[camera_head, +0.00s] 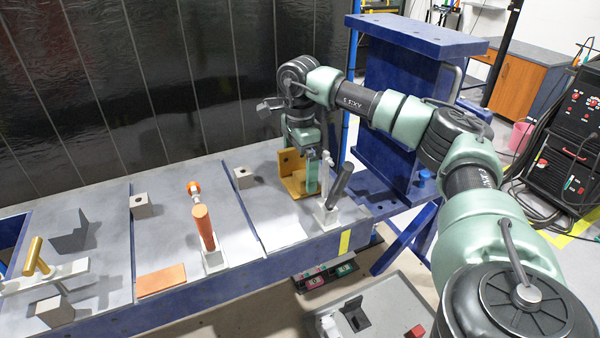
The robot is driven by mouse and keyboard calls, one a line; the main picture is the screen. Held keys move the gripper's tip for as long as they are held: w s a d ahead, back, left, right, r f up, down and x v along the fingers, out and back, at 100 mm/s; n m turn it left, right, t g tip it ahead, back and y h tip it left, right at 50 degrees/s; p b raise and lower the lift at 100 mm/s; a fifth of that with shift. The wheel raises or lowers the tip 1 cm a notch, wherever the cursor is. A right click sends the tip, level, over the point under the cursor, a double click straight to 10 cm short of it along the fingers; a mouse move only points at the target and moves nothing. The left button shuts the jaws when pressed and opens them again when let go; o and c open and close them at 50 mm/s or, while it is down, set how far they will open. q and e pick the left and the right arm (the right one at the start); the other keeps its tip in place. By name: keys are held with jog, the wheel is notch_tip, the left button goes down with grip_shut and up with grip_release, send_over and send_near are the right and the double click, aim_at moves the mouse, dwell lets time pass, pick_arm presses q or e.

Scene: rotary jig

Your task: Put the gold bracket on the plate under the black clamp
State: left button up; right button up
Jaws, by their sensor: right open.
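The gold bracket (291,166), an L-shaped piece with a hole in its upright face, stands on the right-hand grey plate (275,222) near its back. The black clamp (341,181), with a black handle on a pale base, stands on that plate just right of and in front of the bracket. My right gripper (308,172) points down at the bracket, open. One teal finger shows at the bracket's right side; the other is mostly hidden, so contact is unclear. My left gripper is not in view.
A pale block (244,177) sits left of the bracket. An orange clamp (205,227) stands on the middle plate, with an orange flat piece (162,280) nearby. A gold-handled clamp (36,257) and grey bracket (76,231) are at left. A blue column (395,100) rises behind my right arm.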

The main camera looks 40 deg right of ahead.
notch_tip(320, 180, up, 11)
jog(key=b, duration=0.1)
dwell(0.7)
